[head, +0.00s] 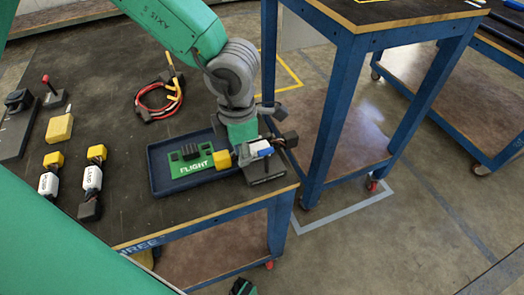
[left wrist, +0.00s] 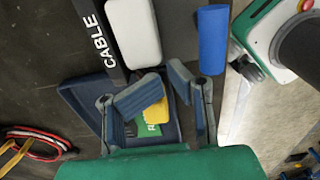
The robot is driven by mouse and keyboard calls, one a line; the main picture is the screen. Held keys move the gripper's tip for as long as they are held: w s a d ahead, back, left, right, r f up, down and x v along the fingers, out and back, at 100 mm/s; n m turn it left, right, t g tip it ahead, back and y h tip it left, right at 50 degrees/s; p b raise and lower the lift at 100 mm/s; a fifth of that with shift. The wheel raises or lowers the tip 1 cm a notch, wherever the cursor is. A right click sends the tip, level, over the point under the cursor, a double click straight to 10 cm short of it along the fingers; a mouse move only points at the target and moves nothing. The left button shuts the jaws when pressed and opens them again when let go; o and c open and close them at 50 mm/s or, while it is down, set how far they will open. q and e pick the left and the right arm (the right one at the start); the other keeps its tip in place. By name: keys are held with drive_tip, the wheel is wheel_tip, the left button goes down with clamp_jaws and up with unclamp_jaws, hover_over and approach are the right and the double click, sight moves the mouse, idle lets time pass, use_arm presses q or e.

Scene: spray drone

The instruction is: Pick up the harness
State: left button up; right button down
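A looped red and black cable with yellow parts (head: 160,98), which looks like the harness, lies on the dark table top behind the tray. Part of it shows at the lower left of the left wrist view (left wrist: 32,143). My left gripper (head: 262,162) is at the right end of the blue tray, to the right of and apart from the cable. In the left wrist view its two fingers (left wrist: 168,105) are spread, with a yellow piece (left wrist: 153,113) and the tray visible beyond the gap. My right gripper does not show.
The blue tray (head: 156,172) holds a green FLIGHT plate (head: 190,160). White-bodied pieces with yellow ends (head: 91,177) (head: 48,183) and a yellow block (head: 59,128) stand at the left. A blue-legged table (head: 335,110) stands close on the right. The table around the cable is mostly clear.

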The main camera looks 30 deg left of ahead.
use_arm(q)
drive_tip(key=shift+a, duration=0.35)
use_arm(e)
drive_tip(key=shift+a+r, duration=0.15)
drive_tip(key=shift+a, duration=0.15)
